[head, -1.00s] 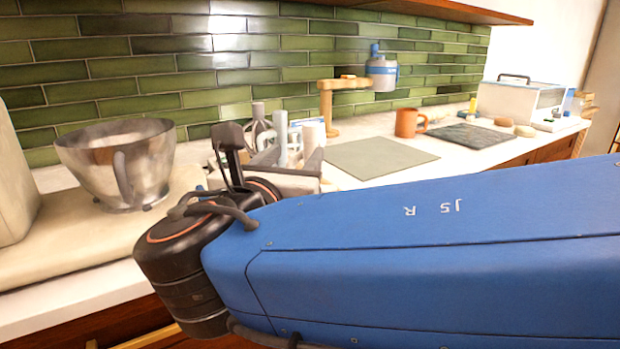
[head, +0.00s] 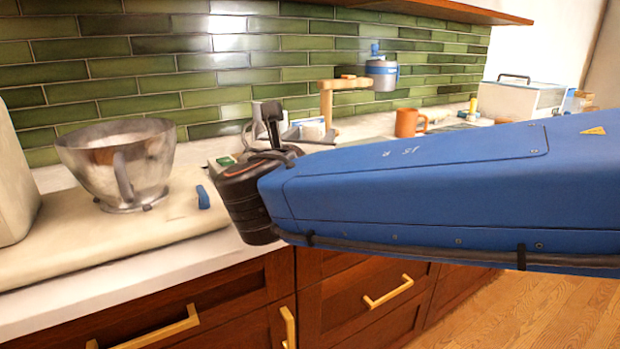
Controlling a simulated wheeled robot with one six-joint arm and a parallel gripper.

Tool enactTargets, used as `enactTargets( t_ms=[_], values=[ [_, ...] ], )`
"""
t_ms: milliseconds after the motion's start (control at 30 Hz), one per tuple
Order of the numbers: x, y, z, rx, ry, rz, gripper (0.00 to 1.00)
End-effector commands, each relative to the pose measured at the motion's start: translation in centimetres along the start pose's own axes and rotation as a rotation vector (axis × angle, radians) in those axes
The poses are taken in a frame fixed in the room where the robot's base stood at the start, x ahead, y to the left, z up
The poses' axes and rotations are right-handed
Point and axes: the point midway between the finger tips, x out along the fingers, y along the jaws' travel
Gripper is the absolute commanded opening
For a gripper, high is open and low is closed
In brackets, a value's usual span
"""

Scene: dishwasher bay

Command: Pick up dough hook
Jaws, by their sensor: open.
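I cannot make out a dough hook for certain. The group of upright attachments in the grey holder (head: 291,134), beside the wall, is mostly hidden behind my wrist, and only light-coloured bits show around it. My gripper (head: 245,196) is at the dark end of my blue arm, over the counter's front edge, right of the mixer bowl.
A metal mixer bowl (head: 120,165) stands on the cream mixer base (head: 75,235) at left. An orange mug (head: 408,123), a wooden stand (head: 326,100) and a white box (head: 520,100) are further right. Drawers with brass handles (head: 388,291) lie below the counter.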

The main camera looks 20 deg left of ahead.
Motion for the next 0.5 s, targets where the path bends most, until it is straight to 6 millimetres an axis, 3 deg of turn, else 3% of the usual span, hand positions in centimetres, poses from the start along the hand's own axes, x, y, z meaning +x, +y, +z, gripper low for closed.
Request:
enactTargets(
  t_ms=[500],
  values=[
    [5.1, 0.3, 0.3, 0.000, 0.000, -0.002, 0.48]
  ],
)
